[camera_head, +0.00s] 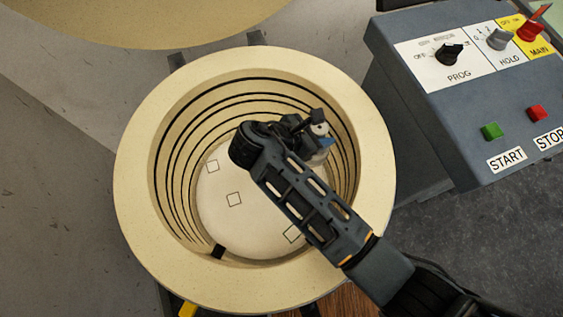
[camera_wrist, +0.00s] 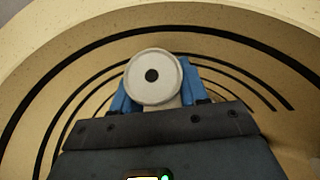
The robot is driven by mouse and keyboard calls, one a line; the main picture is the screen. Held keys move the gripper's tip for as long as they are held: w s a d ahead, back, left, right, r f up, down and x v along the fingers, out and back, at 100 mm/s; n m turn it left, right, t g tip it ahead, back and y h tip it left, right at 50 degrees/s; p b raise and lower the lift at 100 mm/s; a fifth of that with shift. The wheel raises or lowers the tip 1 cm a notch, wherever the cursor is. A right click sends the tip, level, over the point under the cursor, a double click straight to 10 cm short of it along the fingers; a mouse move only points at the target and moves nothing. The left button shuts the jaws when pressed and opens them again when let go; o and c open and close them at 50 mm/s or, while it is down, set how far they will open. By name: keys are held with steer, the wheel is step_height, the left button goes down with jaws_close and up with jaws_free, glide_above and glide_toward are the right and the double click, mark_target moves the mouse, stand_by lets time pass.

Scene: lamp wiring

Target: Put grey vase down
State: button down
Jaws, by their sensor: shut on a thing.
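The grey vase (camera_head: 320,129) is a small pale piece with a round top, mostly hidden behind my arm in the head view. In the wrist view the vase (camera_wrist: 140,90) shows its round pale rim and dark central opening. My gripper (camera_wrist: 157,84) is shut on it, with a blue finger on each side. In the head view my gripper (camera_head: 322,142) reaches down inside the round cream kiln (camera_head: 142,185), toward its right wall. The vase looks upright. I cannot tell whether its base touches the kiln floor (camera_head: 262,215).
The kiln wall has dark ring grooves and a thick rim around my arm. Outlined squares (camera_head: 234,199) mark the floor, free at left. A control panel (camera_head: 470,110) stands at right. A cream round lid (camera_head: 150,22) is at the top.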

steer(key=shift+s+f, duration=0.15)
steer(key=shift+s, duration=0.1)
steer(key=s+a+f, duration=0.7)
steer(key=a+f, duration=0.1)
steer(key=f, duration=0.3)
steer(key=shift+s+a, duration=0.25)
steer(key=shift+f, duration=0.1)
steer(key=c, duration=0.6)
jaws_free()
steer(key=shift+o, duration=0.2)
steer(key=v, duration=1.2)
